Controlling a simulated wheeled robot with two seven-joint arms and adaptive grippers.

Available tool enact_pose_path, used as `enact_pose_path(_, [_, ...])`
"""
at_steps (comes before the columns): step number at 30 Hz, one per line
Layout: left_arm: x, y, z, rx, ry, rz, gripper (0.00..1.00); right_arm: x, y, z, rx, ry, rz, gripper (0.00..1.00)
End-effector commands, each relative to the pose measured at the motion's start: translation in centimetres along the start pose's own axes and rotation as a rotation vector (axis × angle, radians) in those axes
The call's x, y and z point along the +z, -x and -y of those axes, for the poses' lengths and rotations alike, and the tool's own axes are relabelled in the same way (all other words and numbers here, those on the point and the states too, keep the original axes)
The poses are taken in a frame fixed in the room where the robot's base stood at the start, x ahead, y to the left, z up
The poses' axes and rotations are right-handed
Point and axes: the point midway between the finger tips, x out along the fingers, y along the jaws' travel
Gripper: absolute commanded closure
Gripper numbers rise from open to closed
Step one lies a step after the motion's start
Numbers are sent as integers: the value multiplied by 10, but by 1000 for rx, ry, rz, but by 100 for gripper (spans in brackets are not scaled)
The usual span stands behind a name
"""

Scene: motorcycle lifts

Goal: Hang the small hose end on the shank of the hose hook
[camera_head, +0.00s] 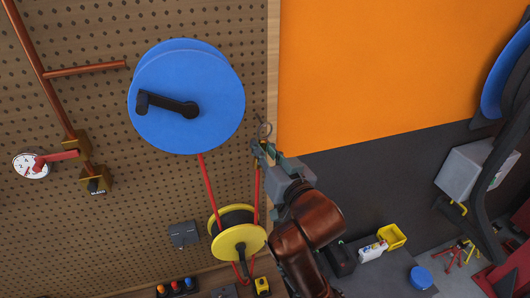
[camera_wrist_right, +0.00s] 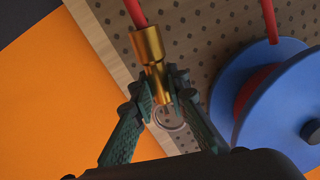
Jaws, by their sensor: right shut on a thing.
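My right gripper (camera_head: 263,150) is at the right edge of the pegboard, beside the blue reel. In the right wrist view it (camera_wrist_right: 160,90) is shut on the brass hose end (camera_wrist_right: 152,50), with the red hose (camera_wrist_right: 134,12) leading off from it. A thin metal ring (camera_head: 265,130) shows just past the fingertips; it also shows in the right wrist view (camera_wrist_right: 170,118), close to the brass tip. I cannot tell whether this ring belongs to the hose end or the hook. The hook's shank is not clearly made out. My left gripper is not in view.
The blue reel (camera_head: 190,100) and yellow reel (camera_head: 238,245) stand out from the pegboard (camera_head: 90,130). A gauge (camera_head: 30,166) and copper pipe (camera_head: 42,75) are at left. The orange wall (camera_head: 390,70) right of the board is clear. Boxes and bottles lie lower right.

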Motion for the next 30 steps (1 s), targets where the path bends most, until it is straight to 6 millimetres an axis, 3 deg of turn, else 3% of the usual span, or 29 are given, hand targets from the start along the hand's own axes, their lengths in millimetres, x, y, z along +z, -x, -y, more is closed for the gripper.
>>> enact_pose_path(21, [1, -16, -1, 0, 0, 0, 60, -1, -41, -5, 0, -1, -2, 100])
enact_pose_path(30, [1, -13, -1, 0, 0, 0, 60, 6, -52, -8, 1, -1, 0, 100])
